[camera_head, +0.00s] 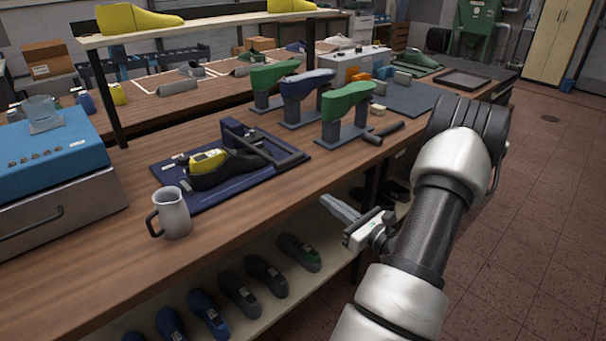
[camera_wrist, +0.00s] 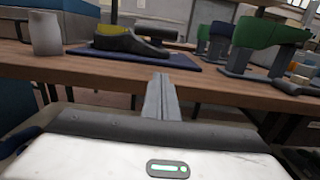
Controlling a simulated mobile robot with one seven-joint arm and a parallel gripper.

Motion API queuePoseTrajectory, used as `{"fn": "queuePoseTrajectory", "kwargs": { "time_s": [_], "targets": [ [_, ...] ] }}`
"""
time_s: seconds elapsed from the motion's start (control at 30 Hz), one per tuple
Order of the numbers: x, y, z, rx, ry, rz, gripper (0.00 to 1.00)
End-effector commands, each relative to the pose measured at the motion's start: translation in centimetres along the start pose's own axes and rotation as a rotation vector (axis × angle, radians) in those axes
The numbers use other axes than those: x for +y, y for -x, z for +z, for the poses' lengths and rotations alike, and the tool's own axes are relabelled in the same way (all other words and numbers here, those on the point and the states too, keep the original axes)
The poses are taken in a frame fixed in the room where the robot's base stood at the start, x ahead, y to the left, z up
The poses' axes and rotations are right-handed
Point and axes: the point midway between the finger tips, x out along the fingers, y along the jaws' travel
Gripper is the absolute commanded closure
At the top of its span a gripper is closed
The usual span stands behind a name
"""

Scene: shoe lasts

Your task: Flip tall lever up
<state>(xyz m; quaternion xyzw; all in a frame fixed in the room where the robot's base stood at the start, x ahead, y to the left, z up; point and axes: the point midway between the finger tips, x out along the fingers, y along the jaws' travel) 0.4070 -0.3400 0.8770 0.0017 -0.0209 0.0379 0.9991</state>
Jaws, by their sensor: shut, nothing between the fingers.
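I cannot pick out a tall lever for sure. A grey box-shaped unit (camera_head: 352,66) stands at the back of the bench, with small orange parts in front of it; any lever on it is too small to tell. A dark blue fixture (camera_head: 232,187) lies on the bench with an upright post, a bar frame and a dark shoe with a yellow last (camera_head: 208,160). My gripper (camera_head: 326,201) is shut and empty, in front of the bench's front edge, apart from everything. In the wrist view its closed fingers (camera_wrist: 160,84) point toward the bench edge.
A grey mug (camera_head: 174,213) stands near the bench's front edge. Green and blue lasts on stands (camera_head: 345,107) and a dark-handled tool (camera_head: 382,132) are farther right. Several shoes (camera_head: 240,290) lie on the shelf below. Bare wood (camera_head: 290,190) lies along the front edge.

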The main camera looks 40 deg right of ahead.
Motion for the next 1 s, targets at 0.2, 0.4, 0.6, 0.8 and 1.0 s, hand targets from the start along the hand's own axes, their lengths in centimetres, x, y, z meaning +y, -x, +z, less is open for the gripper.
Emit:
{"fn": "queuePoseTrajectory", "kwargs": {
  "time_s": [0.2,0.4,0.6,0.8,1.0],
  "targets": [
    [0.1,-1.1,0.0,0.001,0.002,0.004,1.00],
    [0.2,-4.8,-0.1,-0.001,0.004,0.007,1.00],
    [0.2,-9.2,-0.1,0.000,0.004,0.007,1.00],
    [0.1,-10.7,2.3,0.000,0.005,0.003,1.00],
    [0.1,-11.0,3.7,0.002,0.003,0.003,1.00]
  ]
}}
